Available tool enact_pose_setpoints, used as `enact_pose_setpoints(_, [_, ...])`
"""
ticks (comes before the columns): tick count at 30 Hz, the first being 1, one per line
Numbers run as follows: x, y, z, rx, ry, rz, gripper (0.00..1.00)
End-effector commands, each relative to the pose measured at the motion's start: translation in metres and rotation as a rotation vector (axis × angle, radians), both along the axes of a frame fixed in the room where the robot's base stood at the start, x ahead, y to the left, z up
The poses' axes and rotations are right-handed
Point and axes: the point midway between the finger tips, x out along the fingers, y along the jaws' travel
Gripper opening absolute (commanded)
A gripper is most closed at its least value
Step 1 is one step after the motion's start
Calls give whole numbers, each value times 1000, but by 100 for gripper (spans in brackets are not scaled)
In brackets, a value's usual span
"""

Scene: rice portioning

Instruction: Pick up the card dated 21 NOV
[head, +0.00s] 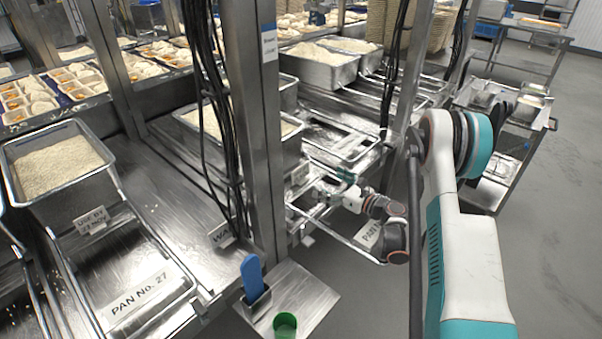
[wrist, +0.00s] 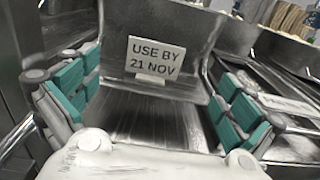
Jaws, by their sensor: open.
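The white card reading USE BY 21 NOV (wrist: 155,58) stands upright on a small base in the wrist view, directly in front of a steel pan (wrist: 205,28). My gripper (wrist: 161,75) is open, with its teal-padded fingers spread left and right of the card. The card lies between and beyond the fingers, and I see no contact. In the head view my gripper (head: 338,184) reaches in at the front of the middle rice pan (head: 290,146). A small pale card (head: 300,173) shows beside it there, too small to read.
Another USE BY card (head: 92,220) stands before the left rice pan (head: 95,187); its date is unclear. A PAN No. 27 label (head: 140,297) lies in front. A steel post (head: 262,130) with black cables stands left of my gripper. A blue scoop (head: 251,273) and green cup (head: 285,325) are below.

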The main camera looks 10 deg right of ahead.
Motion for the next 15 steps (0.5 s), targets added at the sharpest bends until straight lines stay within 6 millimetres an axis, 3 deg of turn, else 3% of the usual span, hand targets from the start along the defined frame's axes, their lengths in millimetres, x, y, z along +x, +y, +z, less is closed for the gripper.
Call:
enact_pose_setpoints(9, [42,33,-2,-2,-1,1,100])
enact_pose_setpoints(15, [53,40,-1,-2,-1,-1,100])
